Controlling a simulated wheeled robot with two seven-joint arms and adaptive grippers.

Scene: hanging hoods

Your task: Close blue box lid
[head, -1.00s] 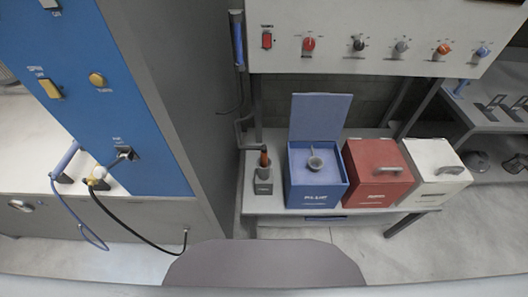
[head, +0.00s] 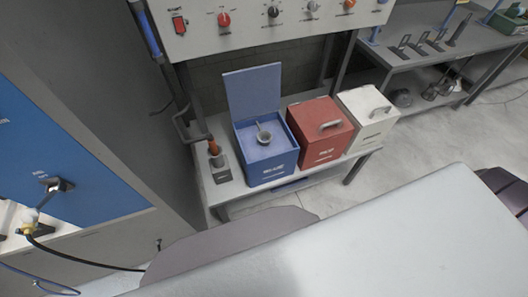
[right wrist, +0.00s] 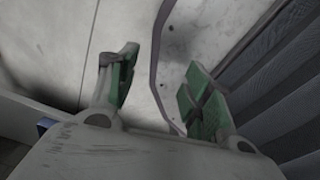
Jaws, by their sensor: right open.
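The blue box (head: 272,169) stands on a low grey bench in the head view, with its blue lid (head: 252,91) raised upright at the back. A small grey ladle-like cup (head: 263,134) is inside the open box. My right gripper (right wrist: 152,95) shows in the right wrist view with its green-padded fingers apart and nothing between them. It points down over pale floor, and no box shows there. Neither gripper shows in the head view.
A red box (head: 319,133) and a white box (head: 366,118), both closed, stand right of the blue box. A holder with an orange-handled tool (head: 214,150) stands left of it. A control panel (head: 260,14) hangs above. Open floor (head: 415,150) lies to the right.

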